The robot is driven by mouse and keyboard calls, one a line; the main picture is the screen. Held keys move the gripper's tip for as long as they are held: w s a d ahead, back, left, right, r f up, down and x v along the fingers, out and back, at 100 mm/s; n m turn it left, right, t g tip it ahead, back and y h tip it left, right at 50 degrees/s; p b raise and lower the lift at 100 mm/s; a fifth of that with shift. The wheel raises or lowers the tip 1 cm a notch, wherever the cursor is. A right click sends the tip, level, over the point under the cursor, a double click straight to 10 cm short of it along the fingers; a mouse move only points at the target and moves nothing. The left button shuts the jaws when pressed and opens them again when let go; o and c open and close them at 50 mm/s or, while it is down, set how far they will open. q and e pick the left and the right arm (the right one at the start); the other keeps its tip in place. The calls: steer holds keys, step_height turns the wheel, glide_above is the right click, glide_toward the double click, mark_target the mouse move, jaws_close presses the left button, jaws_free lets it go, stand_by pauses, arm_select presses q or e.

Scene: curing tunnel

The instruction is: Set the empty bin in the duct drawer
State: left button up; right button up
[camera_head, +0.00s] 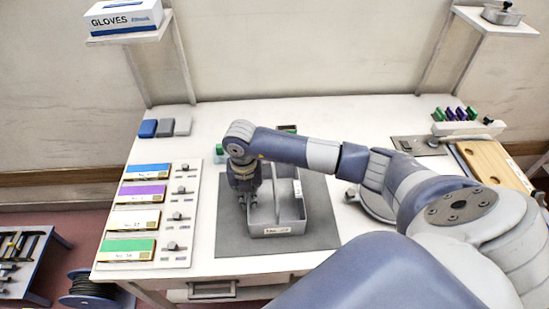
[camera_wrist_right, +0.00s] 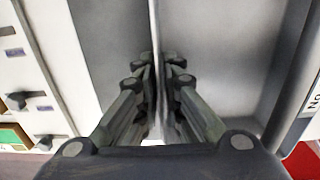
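The bin (camera_head: 291,229) is a grey open tray with a lengthwise divider and a small front label. It stands on the dark grey mat (camera_head: 229,236) on the table, and its visible inside looks empty. My right gripper (camera_head: 247,204) points down at the bin's left side. In the right wrist view, its fingers (camera_wrist_right: 159,65) lie close on both sides of a thin upright wall (camera_wrist_right: 154,25) and look shut on it. A drawer (camera_head: 212,289) with a handle shows below the table's front edge; its inside is hidden. My left gripper is not in view.
A panel (camera_head: 187,255) with coloured labels and sliders lies left of the mat. Small blocks (camera_head: 165,127) sit at the back left. A wooden board (camera_head: 485,160) and a rack of coloured pieces (camera_head: 462,114) are at the right. The back middle of the table is mostly clear.

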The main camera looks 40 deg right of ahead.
steer(key=shift+f, duration=1.2)
jaws_close()
steer(key=shift+r, duration=0.1)
